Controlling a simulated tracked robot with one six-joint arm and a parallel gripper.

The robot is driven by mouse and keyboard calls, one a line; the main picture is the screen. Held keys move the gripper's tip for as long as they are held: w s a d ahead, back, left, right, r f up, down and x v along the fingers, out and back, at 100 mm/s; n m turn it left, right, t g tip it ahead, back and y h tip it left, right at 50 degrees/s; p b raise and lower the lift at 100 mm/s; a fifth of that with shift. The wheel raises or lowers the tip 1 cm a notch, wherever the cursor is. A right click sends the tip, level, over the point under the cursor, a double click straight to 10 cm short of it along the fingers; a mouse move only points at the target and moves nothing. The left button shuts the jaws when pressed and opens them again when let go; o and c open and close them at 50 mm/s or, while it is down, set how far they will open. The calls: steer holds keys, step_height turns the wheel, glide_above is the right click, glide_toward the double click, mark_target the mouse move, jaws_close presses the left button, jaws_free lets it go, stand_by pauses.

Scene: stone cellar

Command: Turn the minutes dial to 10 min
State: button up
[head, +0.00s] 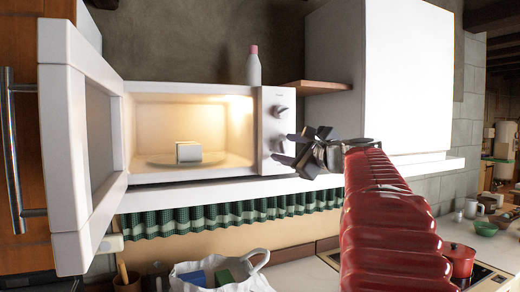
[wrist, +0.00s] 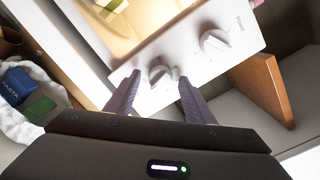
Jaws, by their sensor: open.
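A white microwave (head: 190,86) stands on a shelf with its door (head: 85,130) swung wide open and its inside lit. Its right-hand panel has two round knobs. The upper knob (head: 279,111) also shows in the wrist view (wrist: 214,43), near small lettering. The lower dial (wrist: 160,76) appears between my fingertips in the wrist view; in the head view my gripper partly covers it. My gripper (head: 288,148) is open, with one finger on each side of the lower dial (wrist: 159,79). I cannot tell whether the fingers touch it. The dial's scale is not readable.
A white block (head: 188,152) sits inside the microwave. A white bottle with a pink cap (head: 253,66) stands on top. A wooden shelf board (head: 320,86) juts out right of the panel. A white bag (head: 225,275) with boxes is below, and a red pot (head: 459,260) at lower right.

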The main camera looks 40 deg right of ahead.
steer(key=shift+w, duration=0.15)
steer(key=shift+c, duration=0.2)
steer(key=c, duration=1)
